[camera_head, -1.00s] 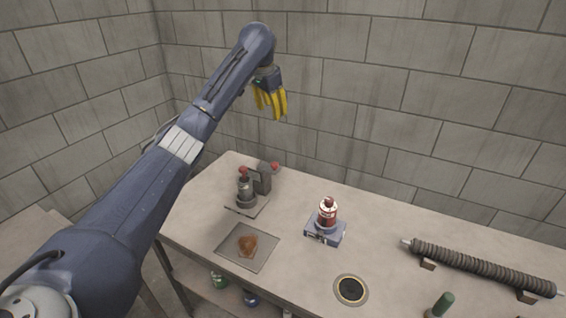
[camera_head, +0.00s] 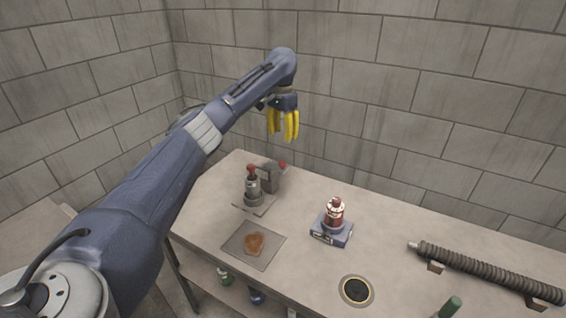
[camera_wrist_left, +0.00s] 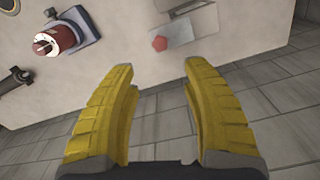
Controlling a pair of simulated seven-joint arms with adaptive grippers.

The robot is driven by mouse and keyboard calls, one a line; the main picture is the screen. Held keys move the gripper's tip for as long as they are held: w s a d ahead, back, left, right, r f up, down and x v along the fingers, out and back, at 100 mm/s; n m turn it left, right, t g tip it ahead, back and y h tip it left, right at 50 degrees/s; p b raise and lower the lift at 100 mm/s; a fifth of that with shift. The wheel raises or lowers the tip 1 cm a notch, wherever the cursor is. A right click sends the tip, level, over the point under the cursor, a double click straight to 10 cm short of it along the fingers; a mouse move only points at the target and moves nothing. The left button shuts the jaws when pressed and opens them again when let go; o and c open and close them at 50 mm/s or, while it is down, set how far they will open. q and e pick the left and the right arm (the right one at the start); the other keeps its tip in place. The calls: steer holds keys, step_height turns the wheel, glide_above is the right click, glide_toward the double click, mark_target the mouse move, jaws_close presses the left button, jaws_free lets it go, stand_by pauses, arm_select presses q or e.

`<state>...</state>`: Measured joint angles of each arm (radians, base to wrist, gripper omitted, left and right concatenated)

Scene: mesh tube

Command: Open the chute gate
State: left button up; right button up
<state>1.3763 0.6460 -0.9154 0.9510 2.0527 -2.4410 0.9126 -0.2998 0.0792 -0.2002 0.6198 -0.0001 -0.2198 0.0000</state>
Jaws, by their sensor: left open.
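No part is clearly recognisable as a chute gate. A grey device (camera_head: 270,178) with a red knob (camera_head: 283,165) stands at the back left of the table, beside a dark bottle-shaped part with a red top (camera_head: 252,185). In the left wrist view the red knob (camera_wrist_left: 160,43) and grey device (camera_wrist_left: 185,22) lie beyond my fingertips, apart from them. My left gripper (camera_head: 284,138) hangs above and behind the device, yellow fingers pointing down. It is open and empty, as the left wrist view (camera_wrist_left: 156,66) shows. My right gripper is out of view.
A square plate (camera_head: 268,257) bears a brown lump (camera_head: 254,243). A round dark opening (camera_head: 356,290), ribbed tube (camera_head: 490,270) and green object (camera_head: 450,306) lie right. Block walls close the back.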

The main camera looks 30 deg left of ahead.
mark_target(283, 162)
arm_select(q)
step_height(283, 162, down, 12)
steer(key=shift+f, duration=0.15)
stand_by(0.4)
jaws_close()
stand_by(0.4)
